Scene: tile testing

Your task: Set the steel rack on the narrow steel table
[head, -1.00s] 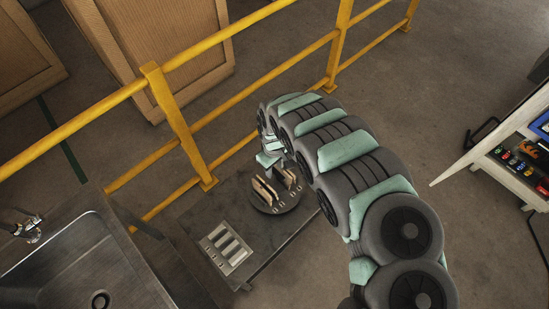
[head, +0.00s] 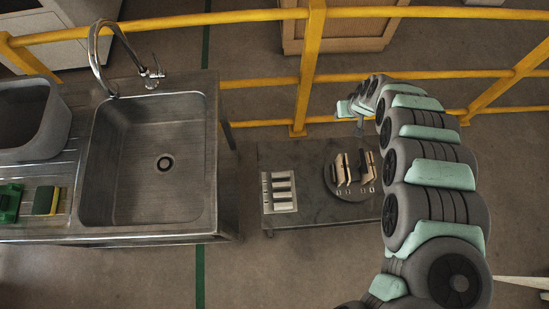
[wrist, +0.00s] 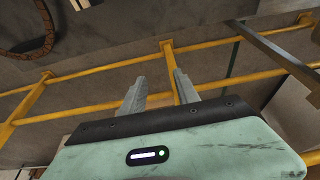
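A low, narrow dark steel table (head: 315,209) stands right of the sink in the head view. A flat, light steel rack with several slots (head: 265,205) lies on its left end. A round dark disc (head: 341,193) with several tan tiles (head: 343,174) standing upright on it sits to the rack's right, apart from it. My gripper (head: 347,108) is beyond the table's back edge, near the yellow railing, and away from the rack. In the wrist view my gripper's two fingers (wrist: 160,78) are apart with nothing between them.
A steel sink unit (head: 215,150) with a tall faucet (head: 96,62) fills the left. A grey tub (head: 62,125), a green block (head: 10,203) and a sponge (head: 46,201) are on its drainboard. A yellow railing (head: 262,83) runs behind the table. Floor in front of the table is clear.

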